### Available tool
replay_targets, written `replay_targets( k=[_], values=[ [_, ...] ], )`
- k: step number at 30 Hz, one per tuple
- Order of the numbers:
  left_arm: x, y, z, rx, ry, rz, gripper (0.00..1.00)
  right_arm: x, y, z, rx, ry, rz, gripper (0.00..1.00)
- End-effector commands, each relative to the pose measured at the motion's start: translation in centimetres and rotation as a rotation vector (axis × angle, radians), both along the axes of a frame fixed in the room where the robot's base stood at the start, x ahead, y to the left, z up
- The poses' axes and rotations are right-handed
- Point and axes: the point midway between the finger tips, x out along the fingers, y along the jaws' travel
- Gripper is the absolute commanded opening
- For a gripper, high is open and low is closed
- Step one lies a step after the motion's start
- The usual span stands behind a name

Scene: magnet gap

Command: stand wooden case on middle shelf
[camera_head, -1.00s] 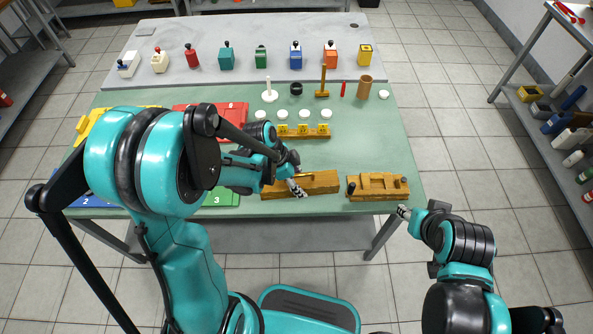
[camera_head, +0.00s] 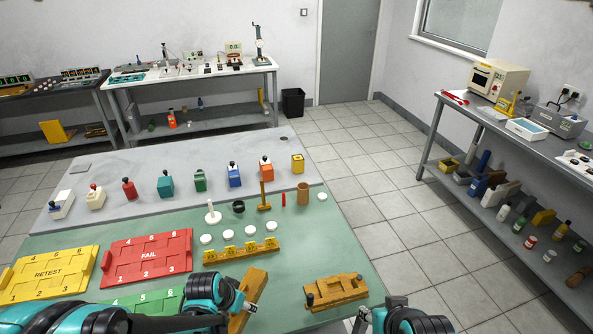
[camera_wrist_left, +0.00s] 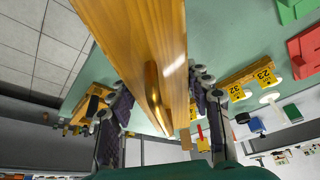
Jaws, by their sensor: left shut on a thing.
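The wooden case (camera_head: 250,293) is a long brown wooden block at the near edge of the green table top. It stands at a slant in the head view. In the left wrist view the case (camera_wrist_left: 130,35) fills the upper middle, with a brass fitting on its face. My left gripper (camera_head: 245,303) is shut on it; its fingers (camera_wrist_left: 155,100) lie either side of the case. Whether the case touches the table cannot be told. My right gripper (camera_head: 360,319) is beside the table's near right, its fingers too small to read. Shelves (camera_head: 520,215) sit under the right bench.
A wooden fixture (camera_head: 335,292) lies right of the case. A yellow-tagged rack (camera_head: 240,252), white discs and coloured trays (camera_head: 146,258) lie behind and left. Bottles and boxes crowd the right bench's shelf. Open floor (camera_head: 420,235) lies between the table and that bench.

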Motion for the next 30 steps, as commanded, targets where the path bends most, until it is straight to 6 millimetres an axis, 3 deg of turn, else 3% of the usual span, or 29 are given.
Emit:
replay_targets(
  k=[3,9,23,24,30],
  values=[
    [0.8,1.0,0.1,0.001,-0.002,0.162,0.08,0.0,0.0,0.0,0.0,0.0,0.0,0.4],
    [1.4,2.0,0.2,-0.001,0.0,0.32,0.08,0.0,0.0,0.0,0.0,0.0,0.0,0.4],
    [1.5,2.2,0.3,-0.001,0.001,0.348,0.08,0.0,0.0,0.0,0.0,0.0,0.0,0.4],
    [1.5,2.2,0.3,-0.001,0.001,0.348,0.08,0.0,0.0,0.0,0.0,0.0,0.0,0.35],
    [1.5,2.2,0.3,-0.002,0.001,0.347,0.08,0.0,0.0,0.0,0.0,0.0,0.0,0.34]
  ],
)
